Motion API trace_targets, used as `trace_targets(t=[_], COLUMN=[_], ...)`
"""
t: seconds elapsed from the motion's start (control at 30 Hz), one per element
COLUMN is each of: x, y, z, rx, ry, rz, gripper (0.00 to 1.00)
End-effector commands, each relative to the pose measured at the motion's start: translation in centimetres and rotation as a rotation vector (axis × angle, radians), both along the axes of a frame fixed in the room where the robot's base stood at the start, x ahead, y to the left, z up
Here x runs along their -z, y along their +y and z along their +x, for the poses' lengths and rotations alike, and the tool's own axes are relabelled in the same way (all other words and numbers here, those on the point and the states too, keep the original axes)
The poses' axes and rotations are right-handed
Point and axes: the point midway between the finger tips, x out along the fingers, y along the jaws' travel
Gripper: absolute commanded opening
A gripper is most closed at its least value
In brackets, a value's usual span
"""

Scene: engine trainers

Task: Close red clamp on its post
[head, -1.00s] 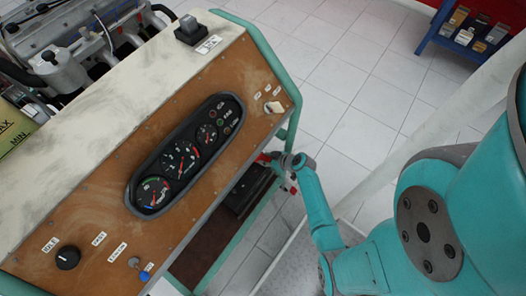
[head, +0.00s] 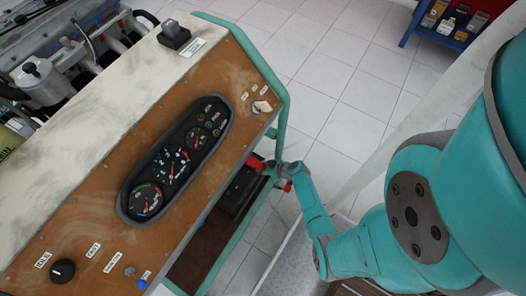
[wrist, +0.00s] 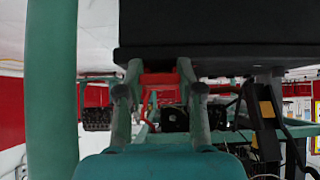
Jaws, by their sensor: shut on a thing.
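The red clamp (head: 256,162) shows as a small red piece beside the black battery (head: 238,192), under the right edge of the engine trainer's panel. My gripper (head: 273,169) reaches in from the right and is at the clamp. In the wrist view, red clamp parts (wrist: 160,79) show between the two fingers of my gripper (wrist: 160,92), and the fingers are shut on it. The post is hidden, so I cannot tell how the clamp sits on it.
The brown gauge panel (head: 85,225) and its green frame (head: 270,68) stand close to my gripper. In the wrist view, a dark slab (wrist: 215,28) hangs just above the fingers and a green upright (wrist: 52,90) stands at left. Tiled floor (head: 330,75) is clear behind.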

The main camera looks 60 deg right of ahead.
Motion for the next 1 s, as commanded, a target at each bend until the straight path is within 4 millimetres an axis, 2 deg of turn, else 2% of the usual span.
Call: trace_targets(t=[0.03, 0.37, 0.4, 0.47, 0.5, 0.8, 1.0], x=[0.4, 0.5, 0.5, 0.5, 0.4, 0.2, -0.9], y=[0.1, 0.2, 0.1, 0.2, 0.1, 0.1, 0.0], z=[-0.4, -0.4, -0.4, -0.4, -0.3, -0.2, -1.4], rx=[0.002, 0.003, 0.003, 0.003, 0.003, 0.001, 0.004], ry=[0.009, 0.010, 0.010, 0.009, 0.008, 0.004, 0.002], rz=[-0.001, 0.000, 0.000, 0.000, 0.000, 0.000, 0.000], gripper=[0.00, 0.00, 0.44, 0.59, 0.62, 0.62, 0.62])
